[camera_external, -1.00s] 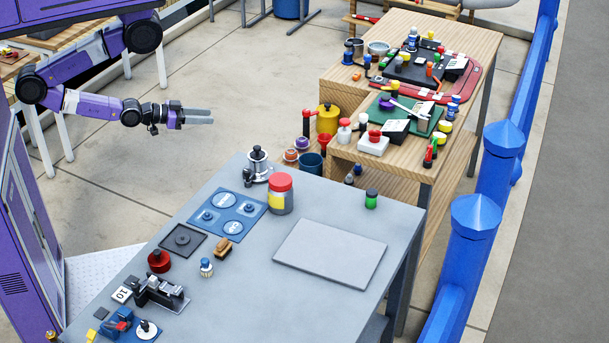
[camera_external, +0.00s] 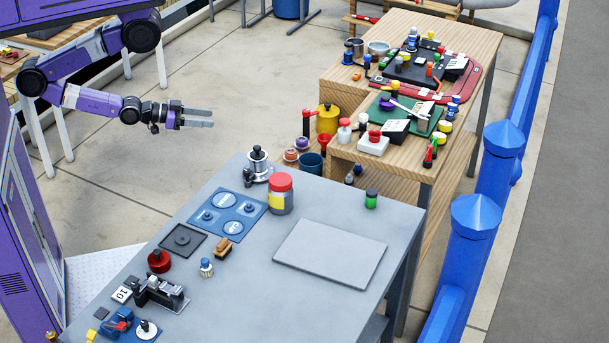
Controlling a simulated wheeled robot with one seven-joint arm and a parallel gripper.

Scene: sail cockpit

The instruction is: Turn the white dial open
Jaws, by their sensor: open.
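A small white dial (camera_external: 153,335) with a dark knob on top is at the lower left of the grey table, beside a blue device (camera_external: 118,322). It is small here, and I cannot tell which way it is turned. A blue panel (camera_external: 238,205) with pale round faces and knobs lies farther back on the same table. My gripper (camera_external: 211,118) is open and empty in the air, in the upper left of the picture, well apart from the dial and pointing right.
The grey table (camera_external: 255,285) also holds a flat grey plate (camera_external: 331,253), a red-lidded jar (camera_external: 281,194), a red knob (camera_external: 158,261) and a black-and-metal device (camera_external: 162,291). A crowded wooden table (camera_external: 470,42) and a blue railing (camera_external: 476,225) stand to the right.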

